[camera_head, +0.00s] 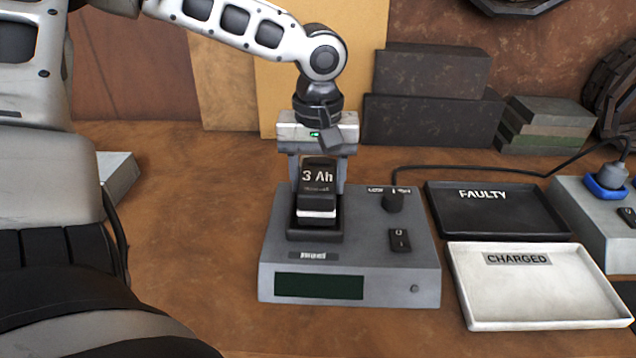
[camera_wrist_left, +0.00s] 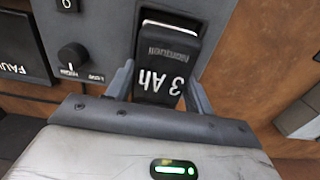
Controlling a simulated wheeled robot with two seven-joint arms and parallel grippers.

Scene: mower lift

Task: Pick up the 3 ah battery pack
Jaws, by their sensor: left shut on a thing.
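The 3 Ah battery pack (camera_head: 318,187) is black with white lettering and a light band. It stands upright in the dock on top of a grey charger (camera_head: 350,262). My left gripper (camera_head: 319,174) reaches it from behind and above, with one finger on each side of the pack. In the left wrist view the pack (camera_wrist_left: 168,62) sits between the two fingers of my left gripper (camera_wrist_left: 158,80), which is shut on it. The pack's lower end is hidden in the dock. My right gripper is not in view.
A black FAULTY tray (camera_head: 495,222) and a white CHARGED tray (camera_head: 535,290) lie right of the charger, both empty. A grey box with a blue plug (camera_head: 605,188) and a cable stands farther right. Dark blocks (camera_head: 430,120) stand behind. The bench left of the charger is mostly clear.

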